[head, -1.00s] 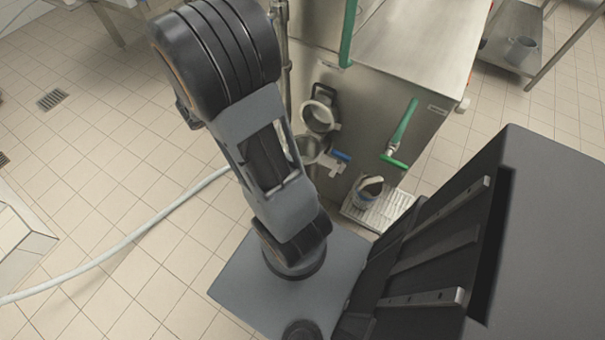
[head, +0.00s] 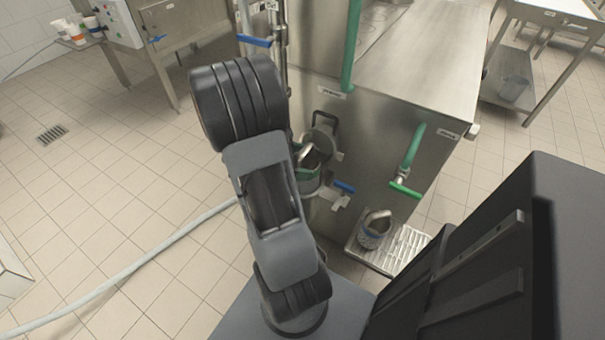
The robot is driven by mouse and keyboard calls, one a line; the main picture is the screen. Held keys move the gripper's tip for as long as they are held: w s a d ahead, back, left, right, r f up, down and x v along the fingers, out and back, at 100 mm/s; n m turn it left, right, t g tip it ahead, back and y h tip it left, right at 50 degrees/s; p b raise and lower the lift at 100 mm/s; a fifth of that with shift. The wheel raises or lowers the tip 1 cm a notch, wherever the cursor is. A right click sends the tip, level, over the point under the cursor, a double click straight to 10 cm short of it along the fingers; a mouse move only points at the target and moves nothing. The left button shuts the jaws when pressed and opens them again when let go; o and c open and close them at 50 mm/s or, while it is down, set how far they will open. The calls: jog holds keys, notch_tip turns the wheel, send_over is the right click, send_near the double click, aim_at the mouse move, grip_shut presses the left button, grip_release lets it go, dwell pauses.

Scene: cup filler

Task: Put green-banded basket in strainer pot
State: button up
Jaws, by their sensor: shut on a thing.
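The green-banded basket (head: 307,176) shows just right of my arm, at the strainer pot (head: 311,188) on the steel machine's side. Its green band and a pale curved handle are visible; my arm covers its left part. I cannot tell whether it sits inside the pot or is held just above it. The pot's dark round lid (head: 324,128) stands open behind it. My gripper is not visible; it is hidden behind my own arm.
A second basket (head: 371,236) with a bluish band and raised handle stands on a ribbed drip tray (head: 404,250) at right. Blue (head: 344,187) and green (head: 405,189) valve handles stick out from the machine. A pale hose (head: 150,258) crosses the tiled floor.

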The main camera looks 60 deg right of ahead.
jog(key=shift+f+b, duration=0.55)
jog(key=shift+f, duration=1.25)
jog(key=shift+f, duration=0.1)
jog(key=shift+f, duration=0.4)
jog(key=shift+f+b, duration=0.15)
jog(key=shift+b, duration=0.15)
jog(key=o, duration=1.1)
